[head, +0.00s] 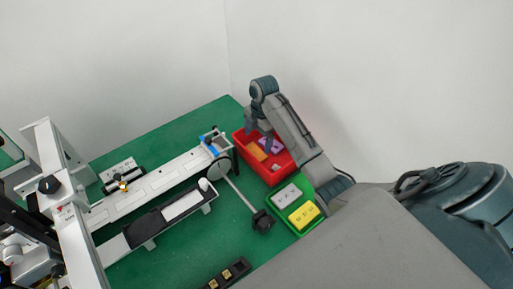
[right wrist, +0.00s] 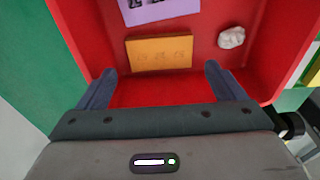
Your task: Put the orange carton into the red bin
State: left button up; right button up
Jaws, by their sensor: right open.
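The red bin (head: 281,168) stands on the green table toward the right in the head view. The orange carton (head: 257,153) lies inside it; in the right wrist view the carton (right wrist: 159,52) lies flat on the floor of the red bin (right wrist: 262,82). My right gripper (head: 259,141) is over the bin, and in the right wrist view its two fingers (right wrist: 158,82) are spread wide and empty, just short of the carton. The carton shows between and beyond the fingertips, apart from both. My left gripper is not in view.
A purple carton (right wrist: 160,8) and a crumpled white piece (right wrist: 231,38) also lie in the bin. A green tray (head: 308,226) with a grey and a yellow carton stands beside it. A white conveyor machine (head: 150,185) fills the table's left.

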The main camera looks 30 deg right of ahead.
aim_at(260, 149)
jog(key=shift+w+d+r, duration=0.1)
jog(key=shift+d+r, duration=0.1)
jog(key=shift+r, duration=0.95)
jog(key=r+p, duration=0.2)
jog(key=r, duration=0.1)
jog(key=r+p, duration=0.2)
jog(key=shift+d, duration=0.25)
